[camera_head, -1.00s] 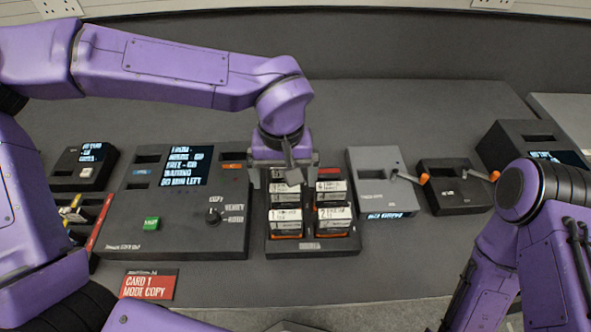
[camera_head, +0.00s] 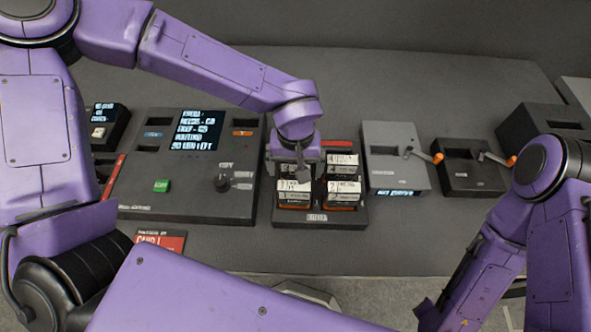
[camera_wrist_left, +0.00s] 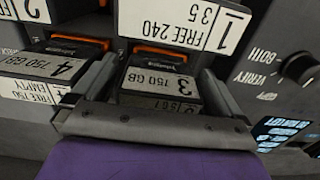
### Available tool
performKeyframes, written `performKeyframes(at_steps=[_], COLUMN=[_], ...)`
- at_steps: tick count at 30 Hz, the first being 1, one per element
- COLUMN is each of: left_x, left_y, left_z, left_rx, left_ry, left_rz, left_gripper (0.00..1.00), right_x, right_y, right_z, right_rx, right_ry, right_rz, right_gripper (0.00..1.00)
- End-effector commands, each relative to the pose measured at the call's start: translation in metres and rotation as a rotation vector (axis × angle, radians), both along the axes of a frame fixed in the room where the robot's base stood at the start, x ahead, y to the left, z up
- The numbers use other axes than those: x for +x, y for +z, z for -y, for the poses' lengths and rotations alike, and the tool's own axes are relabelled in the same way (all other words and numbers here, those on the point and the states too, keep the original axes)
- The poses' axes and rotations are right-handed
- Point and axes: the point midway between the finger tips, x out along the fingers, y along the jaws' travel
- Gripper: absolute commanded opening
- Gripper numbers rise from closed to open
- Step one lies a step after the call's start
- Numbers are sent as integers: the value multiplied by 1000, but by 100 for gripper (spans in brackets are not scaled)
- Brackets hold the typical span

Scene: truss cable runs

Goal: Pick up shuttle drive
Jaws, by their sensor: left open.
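Several numbered drives stand in a dark rack (camera_head: 316,218). Drive 1 (camera_head: 293,191) and drive 2 (camera_head: 344,192) are in the front row, with drive 4 (camera_head: 343,165) behind drive 2. My left gripper (camera_head: 296,172) is over the rear left slot and partly hides it. In the left wrist view the open fingers (camera_wrist_left: 150,105) straddle drive 3 (camera_wrist_left: 158,83), marked 150 GB. Contact with it cannot be told. No label reads shuttle. My right arm shows at the right, its gripper out of view.
Left of the rack is a console (camera_head: 190,190) with a screen, green button and knob. To the right are a grey box (camera_head: 394,165) and a dark box (camera_head: 468,170), both with orange-tipped levers. A red card sign (camera_head: 163,240) lies at the front.

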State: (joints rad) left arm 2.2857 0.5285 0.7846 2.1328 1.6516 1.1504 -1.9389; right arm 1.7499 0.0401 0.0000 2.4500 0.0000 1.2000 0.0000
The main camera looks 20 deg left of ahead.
Motion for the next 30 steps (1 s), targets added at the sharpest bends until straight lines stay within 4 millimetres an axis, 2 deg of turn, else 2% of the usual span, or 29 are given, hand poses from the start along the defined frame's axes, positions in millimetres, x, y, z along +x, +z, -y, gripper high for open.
performKeyframes(at_steps=[2, 6, 8, 14, 17, 24, 30], left_x=[0, 0, 0, 1, 1, 2, 1], left_y=[0, 0, 1, 1, 9, 64, 101], left_z=[0, 0, 0, 0, 0, 0, 0], left_rx=[0, 0, 0, 0, -2, -2, -2], left_ry=[0, 0, 0, 0, 0, 1, 0], left_rz=[0, 1, 1, 2, 5, 7, 5], left_gripper=[100, 54, 35, 35, 35, 36, 36], right_x=[0, 0, 0, 0, 0, 0, 0], right_y=[0, 0, 0, 0, 1, 4, 8], right_z=[0, 0, 0, 0, 0, 0, 0], right_rx=[0, 0, 0, 0, 0, 0, 0], right_ry=[0, 0, 0, 0, 0, 0, 0], right_rz=[0, 0, 0, 0, 0, 0, 0], right_gripper=[43, 43, 43, 43, 43, 43, 43])
